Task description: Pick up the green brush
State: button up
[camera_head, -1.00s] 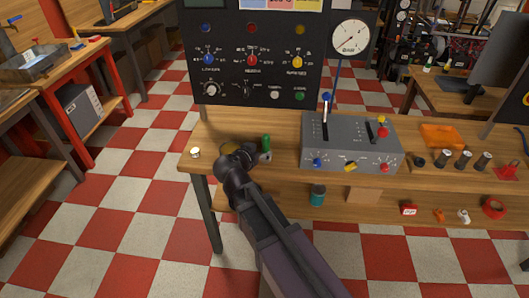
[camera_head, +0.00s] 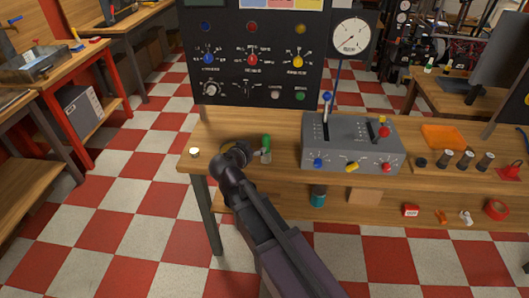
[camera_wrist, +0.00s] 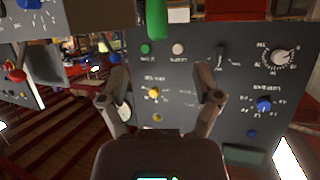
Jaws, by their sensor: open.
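The green brush (camera_head: 267,142) is at the left part of the wooden bench, beside the grey control box, with its green end up. In the wrist view, the green brush (camera_wrist: 157,20) shows at the top edge, beyond the fingertips and cut off by the frame. My gripper (camera_head: 242,152) is just left of the brush in the head view, partly hidden by my own wrist. In the wrist view, my gripper (camera_wrist: 162,92) has its two fingers spread apart with nothing between them. I cannot tell the exact gap to the brush.
A grey control box (camera_head: 352,145) with levers stands right of the brush. A dark panel (camera_head: 251,60) with knobs and a gauge (camera_head: 349,38) rise behind. A small round button (camera_head: 195,152) is at the bench's left end. An orange tray (camera_head: 442,136) lies further right.

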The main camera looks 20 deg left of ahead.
aim_at(264, 141)
jog(key=shift+b+x, duration=0.85)
jog(key=shift+x, duration=1.95)
jog(key=shift+f+b+x, duration=0.25)
jog(key=shift+b+x, duration=0.65)
jog(key=shift+x, duration=1)
jog(key=shift+w+d+f, duration=0.15)
jog(key=shift+w+f, duration=0.05)
jog(key=shift+w, duration=0.4)
grip_shut()
